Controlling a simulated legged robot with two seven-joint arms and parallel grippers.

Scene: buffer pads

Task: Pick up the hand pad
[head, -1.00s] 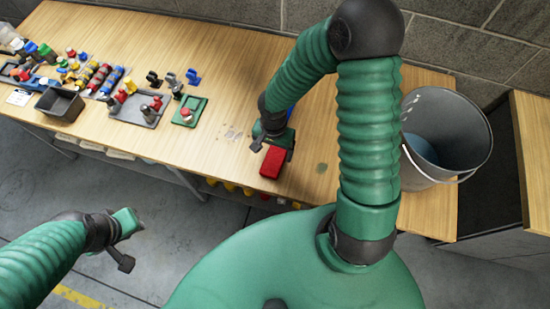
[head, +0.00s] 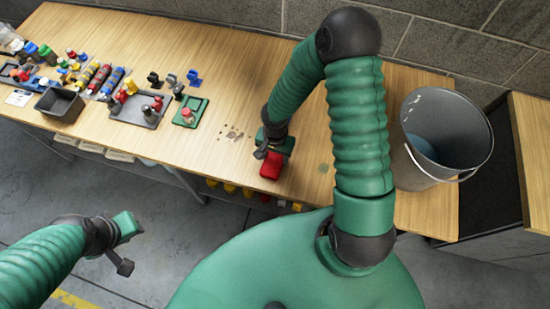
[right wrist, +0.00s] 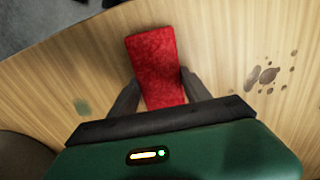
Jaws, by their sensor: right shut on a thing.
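The hand pad is a red block (head: 271,167) near the front edge of the wooden table in the head view. My right gripper (head: 268,152) is on it from behind, and the arm hides part of it. In the right wrist view the red pad (right wrist: 154,62) lies between the two dark fingers of my right gripper (right wrist: 160,90), which are shut on its sides. I cannot tell whether the pad is clear of the tabletop. My left gripper (head: 130,245) is off the table over the floor at the lower left, and its fingers do not show clearly.
A metal bucket (head: 425,170) stands on the table at the right. Grey trays (head: 128,117) with small coloured parts, a dark bin (head: 52,115) and a green tray (head: 189,123) are to the left. Dark stains (head: 232,132) mark the bare wood beside the pad.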

